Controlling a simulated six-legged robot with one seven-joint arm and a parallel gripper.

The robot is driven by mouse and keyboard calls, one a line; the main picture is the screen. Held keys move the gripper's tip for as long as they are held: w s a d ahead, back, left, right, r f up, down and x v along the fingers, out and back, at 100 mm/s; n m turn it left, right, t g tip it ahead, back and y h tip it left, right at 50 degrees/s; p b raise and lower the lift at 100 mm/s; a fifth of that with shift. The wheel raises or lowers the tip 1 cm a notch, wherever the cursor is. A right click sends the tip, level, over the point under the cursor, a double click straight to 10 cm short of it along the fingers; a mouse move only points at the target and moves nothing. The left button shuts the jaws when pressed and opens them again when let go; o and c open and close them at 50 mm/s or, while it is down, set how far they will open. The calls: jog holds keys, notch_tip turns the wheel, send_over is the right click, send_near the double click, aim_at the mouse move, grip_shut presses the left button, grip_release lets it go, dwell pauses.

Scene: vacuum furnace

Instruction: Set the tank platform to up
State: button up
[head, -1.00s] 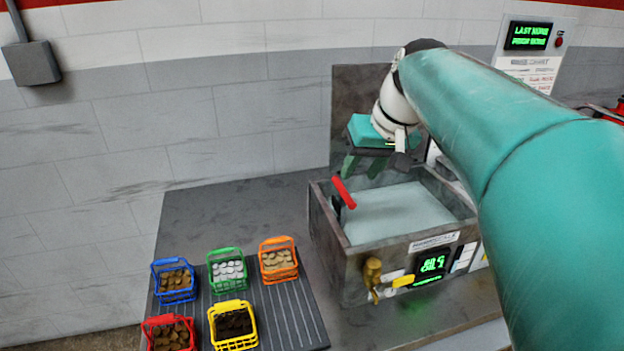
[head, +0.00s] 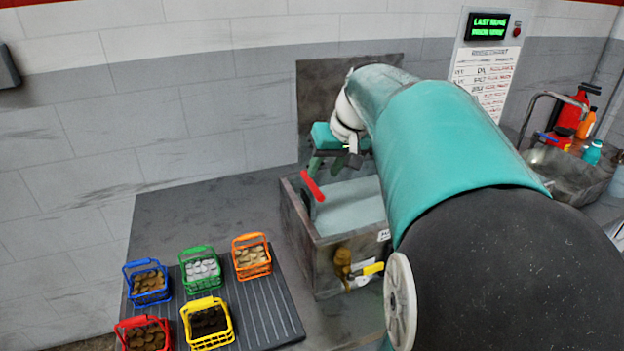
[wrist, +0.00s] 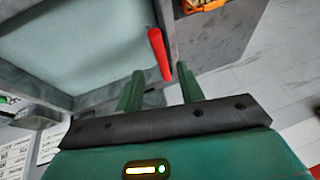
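The tank (head: 318,268) is a grey open-topped box of pale liquid (head: 350,205) on the counter. A red lever handle (head: 313,186) stands at its left rim, tilted, and it also shows in the wrist view (wrist: 160,54). My gripper (head: 318,170) hangs over the back left of the tank, behind the red handle in the head view. In the wrist view its two green fingers (wrist: 160,84) are apart with nothing between them, and the red handle lies just beyond and between their tips. The tank platform cannot be made out. My arm hides the tank's right side.
Several coloured baskets of round pieces, such as the orange basket (head: 252,271) and the yellow basket (head: 232,336), stand on a ribbed dark mat (head: 268,318) left of the tank. A yellow-handled valve (head: 372,269) juts from the tank front. A sink (head: 570,178) is at the right.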

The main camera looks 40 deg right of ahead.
aim_at(315, 186)
jog(key=x, duration=0.5)
jog(key=shift+w+f, duration=0.1)
jog(key=shift+f, duration=0.05)
jog(key=shift+c, duration=0.2)
grip_shut()
